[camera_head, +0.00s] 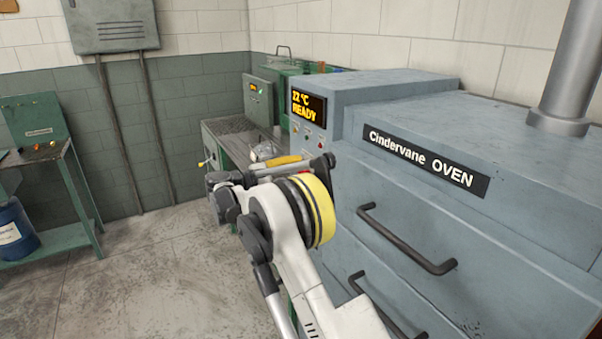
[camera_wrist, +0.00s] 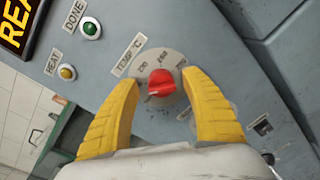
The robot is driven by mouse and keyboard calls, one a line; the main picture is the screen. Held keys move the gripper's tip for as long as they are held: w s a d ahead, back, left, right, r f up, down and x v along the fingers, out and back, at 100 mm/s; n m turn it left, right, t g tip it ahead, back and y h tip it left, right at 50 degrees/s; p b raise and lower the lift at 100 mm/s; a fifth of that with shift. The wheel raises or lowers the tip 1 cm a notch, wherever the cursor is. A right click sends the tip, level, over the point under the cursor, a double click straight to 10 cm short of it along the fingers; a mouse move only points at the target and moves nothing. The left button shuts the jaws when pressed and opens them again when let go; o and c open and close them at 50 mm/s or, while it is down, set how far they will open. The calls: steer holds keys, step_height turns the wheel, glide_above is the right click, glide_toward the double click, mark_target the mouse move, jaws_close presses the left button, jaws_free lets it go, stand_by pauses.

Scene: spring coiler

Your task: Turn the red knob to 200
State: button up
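The red knob (camera_wrist: 162,82) sits on a pale round dial marked TEMP °C on the oven's front panel in the wrist view. The oven (camera_head: 400,110) display (camera_head: 308,106) reads 22 °C READY.
A green DONE lamp (camera_wrist: 90,29) and a yellow HEAT lamp (camera_wrist: 67,72) are beside the dial. A black switch (camera_wrist: 262,127) is at its lower right. Oven drawer handles (camera_head: 408,240) stick out below. A green bench (camera_head: 60,240) stands at left, with open floor between.

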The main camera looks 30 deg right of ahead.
steer(key=a, duration=1.2)
steer(key=shift+r, duration=0.3)
steer(key=shift+d+r, duration=0.1)
steer(key=s+d+r+m+t+y, duration=0.15)
steer(key=s+y, duration=0.25)
steer(key=s, duration=0.4)
steer(key=s+r+m+t+y, duration=0.25)
steer(key=s+y, duration=0.25)
steer(key=s, duration=0.4)
steer(key=s+a+f+m+t+y, duration=0.1)
steer(key=s+a+f+m+y, duration=0.2)
steer(key=s, duration=0.8)
steer(key=s+a+f+m+t+y, duration=0.2)
steer(key=s+a+f+y, duration=0.3)
steer(key=s+a, duration=0.3)
steer(key=s+f+m, duration=0.1)
steer(key=s, duration=0.1)
steer(key=shift+s, duration=0.4)
